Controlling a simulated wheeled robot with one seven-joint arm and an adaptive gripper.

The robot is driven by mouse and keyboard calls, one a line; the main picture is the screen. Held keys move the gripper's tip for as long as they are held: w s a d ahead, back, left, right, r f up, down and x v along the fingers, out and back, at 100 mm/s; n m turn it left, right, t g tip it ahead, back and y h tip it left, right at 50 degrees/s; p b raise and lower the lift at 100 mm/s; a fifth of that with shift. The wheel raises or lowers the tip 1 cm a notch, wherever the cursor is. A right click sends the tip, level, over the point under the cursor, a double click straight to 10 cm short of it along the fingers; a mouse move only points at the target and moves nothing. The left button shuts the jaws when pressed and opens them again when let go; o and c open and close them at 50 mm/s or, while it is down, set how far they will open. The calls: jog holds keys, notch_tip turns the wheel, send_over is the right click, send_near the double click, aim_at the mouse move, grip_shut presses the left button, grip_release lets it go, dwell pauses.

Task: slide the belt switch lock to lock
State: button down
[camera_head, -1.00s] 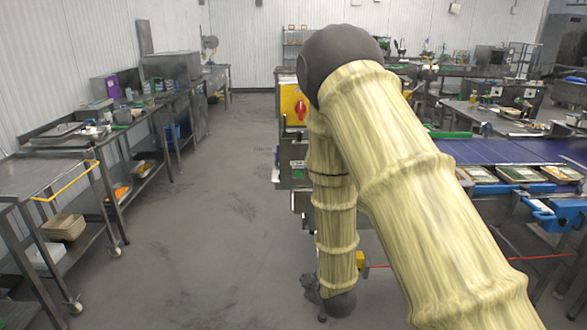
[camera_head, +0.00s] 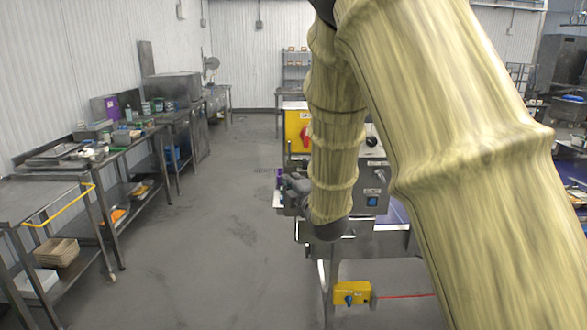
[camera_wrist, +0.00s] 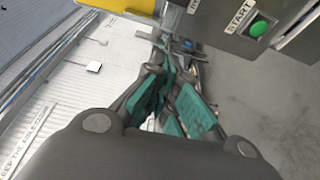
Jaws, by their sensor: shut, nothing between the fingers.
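A yellow switch box (camera_head: 297,122) with a red rotary handle (camera_head: 306,137) stands on the belt machine in the head view, partly behind my arm. No separate lock slider can be made out. My gripper (camera_wrist: 168,92), with teal finger pads, is shut and empty in the wrist view. In the head view the dark gripper (camera_head: 294,187) shows only in part, just left of my forearm and below the yellow box. In the wrist view a yellow edge (camera_wrist: 125,5) lies at the top, beyond the fingers and apart from them.
A grey box with a green START button (camera_wrist: 258,27) is close at the upper right in the wrist view. A grey control panel (camera_head: 373,178) is right of my forearm. A lower yellow box (camera_head: 352,294) has a blue knob. Steel tables (camera_head: 45,200) line the left; the aisle is clear.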

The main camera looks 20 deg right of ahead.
jog(key=shift+s+d, duration=0.1)
jog(key=shift+d, duration=0.15)
jog(key=p, duration=0.5)
send_near(290, 163)
jog(key=w+a, duration=0.4)
jog(key=w, duration=0.2)
jog(key=shift+s+d+r+p, duration=0.1)
jog(key=shift+s+d+p, duration=0.1)
jog(key=shift+d+p, duration=0.3)
jog(key=shift+s+d+p, duration=0.15)
jog(key=shift+s+d, duration=0.1)
jog(key=shift+d, duration=0.45)
jog(key=shift+s+d+r+p, duration=0.1)
jog(key=shift+s+d+p, duration=0.1)
jog(key=shift+d+p, duration=0.3)
jog(key=shift+s+d, duration=0.1)
jog(key=shift+d, duration=0.05)
jog(key=shift+f+b, duration=0.15)
jog(key=shift+b, duration=0.25)
